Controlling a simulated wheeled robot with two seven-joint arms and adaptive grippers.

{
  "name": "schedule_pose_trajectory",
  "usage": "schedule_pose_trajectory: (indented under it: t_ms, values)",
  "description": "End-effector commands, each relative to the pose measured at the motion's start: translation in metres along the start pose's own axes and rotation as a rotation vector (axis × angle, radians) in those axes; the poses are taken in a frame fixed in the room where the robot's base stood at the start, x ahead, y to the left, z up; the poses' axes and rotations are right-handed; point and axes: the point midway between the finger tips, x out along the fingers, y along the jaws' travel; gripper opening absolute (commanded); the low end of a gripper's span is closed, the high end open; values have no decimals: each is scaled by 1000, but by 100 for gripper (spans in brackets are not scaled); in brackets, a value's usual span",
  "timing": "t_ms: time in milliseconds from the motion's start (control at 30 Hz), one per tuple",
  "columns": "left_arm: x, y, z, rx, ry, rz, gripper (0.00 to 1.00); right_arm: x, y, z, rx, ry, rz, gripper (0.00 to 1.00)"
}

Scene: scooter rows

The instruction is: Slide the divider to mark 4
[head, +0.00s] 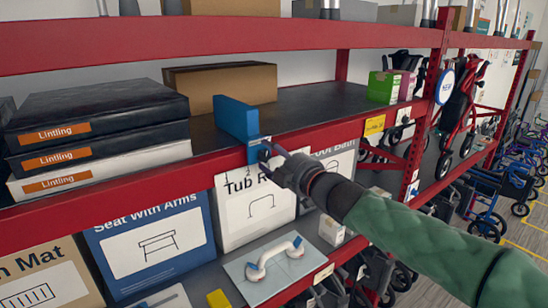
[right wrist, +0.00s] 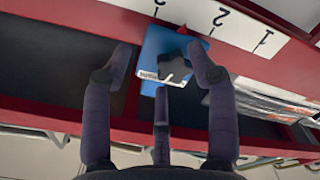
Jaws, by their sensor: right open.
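The blue divider (head: 236,120) stands upright on the middle shelf, its front tab hanging over the red shelf edge. A white number strip (head: 222,183) runs along that edge; 1, 2 and 3 are readable in the right wrist view (right wrist: 240,28). There, the divider's red pointer (right wrist: 182,29) lies between 2 and 3. Mark 4 is not visible. My right gripper (head: 268,152) is at the divider's front. In the right wrist view its open fingers (right wrist: 165,75) stand around the blue tab (right wrist: 158,42); I cannot tell whether they touch it. My left gripper is not in view.
Black and white Lintling boxes (head: 95,130) stand left of the divider. A cardboard box (head: 222,84) sits behind it. The shelf right of the divider is bare up to a green box (head: 384,87). Boxed bath goods (head: 155,250) fill the shelf below.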

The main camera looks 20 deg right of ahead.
Motion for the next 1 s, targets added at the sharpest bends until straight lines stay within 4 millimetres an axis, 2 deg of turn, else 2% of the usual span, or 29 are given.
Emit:
schedule_pose_trajectory:
  t_ms: [133,267,600,733,1000]
  values:
    - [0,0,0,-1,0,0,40,-3,-1,1,0,-1,-1,58]
    - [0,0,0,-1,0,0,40,-18,0,1,0,-1,0,58]
    - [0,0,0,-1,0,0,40,-84,2,3,0,-1,3,58]
    - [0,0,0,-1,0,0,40,-103,2,4,1,-2,3,58]
    - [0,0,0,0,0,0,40,-120,2,4,2,0,0,58]
